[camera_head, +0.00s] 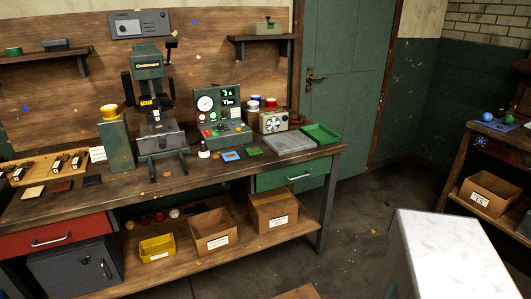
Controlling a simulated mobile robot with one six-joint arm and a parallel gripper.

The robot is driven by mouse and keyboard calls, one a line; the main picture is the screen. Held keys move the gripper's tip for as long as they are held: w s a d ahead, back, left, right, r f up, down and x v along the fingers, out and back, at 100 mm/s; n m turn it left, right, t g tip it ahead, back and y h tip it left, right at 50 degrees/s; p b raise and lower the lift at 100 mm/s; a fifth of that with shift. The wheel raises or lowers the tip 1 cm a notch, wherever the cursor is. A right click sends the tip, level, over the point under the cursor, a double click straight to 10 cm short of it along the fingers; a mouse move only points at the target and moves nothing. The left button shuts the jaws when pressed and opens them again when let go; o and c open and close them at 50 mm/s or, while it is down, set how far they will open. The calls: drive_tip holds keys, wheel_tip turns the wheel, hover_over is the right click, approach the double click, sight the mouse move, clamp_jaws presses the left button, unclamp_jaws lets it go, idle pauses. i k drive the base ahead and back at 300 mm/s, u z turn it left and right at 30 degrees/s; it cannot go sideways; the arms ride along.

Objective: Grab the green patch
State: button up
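A small flat green patch (255,151) lies on the wooden workbench (215,172), in front of the green control box with dials. A blue patch (230,156) with a lighter middle lies just to its left. The green patch looks uncovered from this view. My gripper is not in view, so its state and its distance from the patch do not show.
A grey flat tray (289,144) and a green tray (320,134) are right of the patch. The control box (221,117) stands behind, and a dark press (157,110) stands left. Floor (345,215) is open right of the bench.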

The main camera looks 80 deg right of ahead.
sight(253, 151)
drive_tip(key=z, duration=0.7)
drive_tip(key=i, duration=0.4)
drive_tip(key=z, duration=0.35)
drive_tip(key=k, duration=0.6)
drive_tip(key=u, duration=0.1)
drive_tip(key=i, duration=0.25)
drive_tip(key=z, duration=0.05)
